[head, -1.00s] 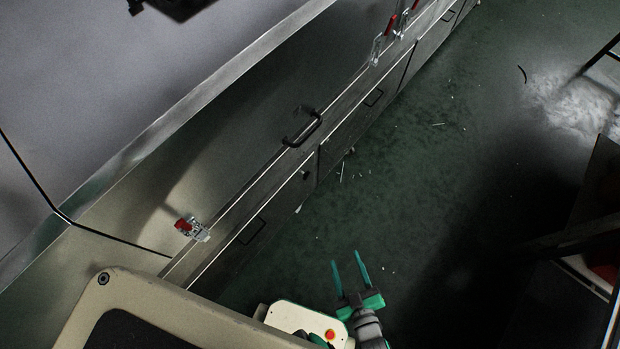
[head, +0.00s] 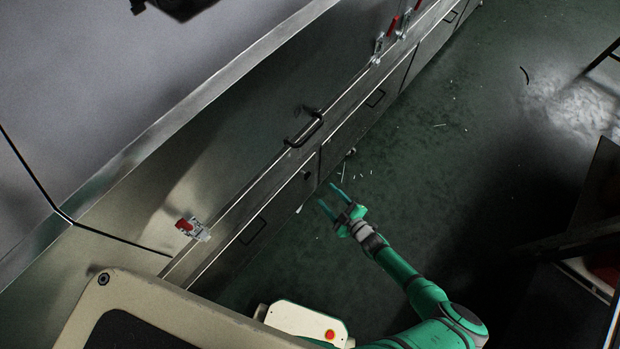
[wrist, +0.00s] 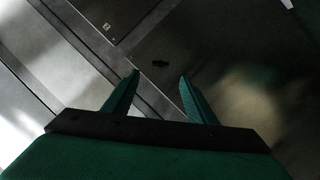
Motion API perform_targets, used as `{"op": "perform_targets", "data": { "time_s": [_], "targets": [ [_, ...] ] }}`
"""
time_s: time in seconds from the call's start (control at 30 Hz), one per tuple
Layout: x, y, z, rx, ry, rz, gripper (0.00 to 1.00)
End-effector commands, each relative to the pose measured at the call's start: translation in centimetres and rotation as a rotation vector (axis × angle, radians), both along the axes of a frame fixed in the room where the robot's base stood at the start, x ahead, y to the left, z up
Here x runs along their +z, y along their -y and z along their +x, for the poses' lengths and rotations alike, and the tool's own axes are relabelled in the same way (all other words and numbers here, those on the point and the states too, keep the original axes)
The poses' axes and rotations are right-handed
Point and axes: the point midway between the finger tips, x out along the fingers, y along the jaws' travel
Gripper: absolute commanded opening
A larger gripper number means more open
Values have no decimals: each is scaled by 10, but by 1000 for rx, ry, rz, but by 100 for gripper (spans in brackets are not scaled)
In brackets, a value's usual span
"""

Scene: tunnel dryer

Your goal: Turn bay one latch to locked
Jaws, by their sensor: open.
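Several red-handled latches sit along the machine's edge. One (head: 192,229) is at the lower left, its red handle lying toward the panel. Two more stand together farther along, one latch (head: 379,45) and another latch (head: 405,22), their red handles pointing up. I cannot tell which belongs to bay one. My gripper (head: 334,195) is open and empty above the green floor, to the right of the machine's front and apart from every latch. In the wrist view, my open gripper (wrist: 159,82) has nothing between its fingers, and metal panels lie beyond; no latch is recognisable there.
A dark bar handle (head: 304,128) juts from the machine between the latches. Lower panels with thin handles (head: 252,231) run below the edge. The green floor (head: 440,150) is mostly clear, with small scraps. A dark table-like structure stands at the right.

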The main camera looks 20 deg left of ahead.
Motion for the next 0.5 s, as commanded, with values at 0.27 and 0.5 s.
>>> {"op": "perform_targets", "data": {
  "time_s": [0.27, 0.5],
  "targets": [
    [-6, -21, 10, 23, 9, -3, 52],
    [-16, -47, 27, 23, 9, -3, 52]
  ]
}}
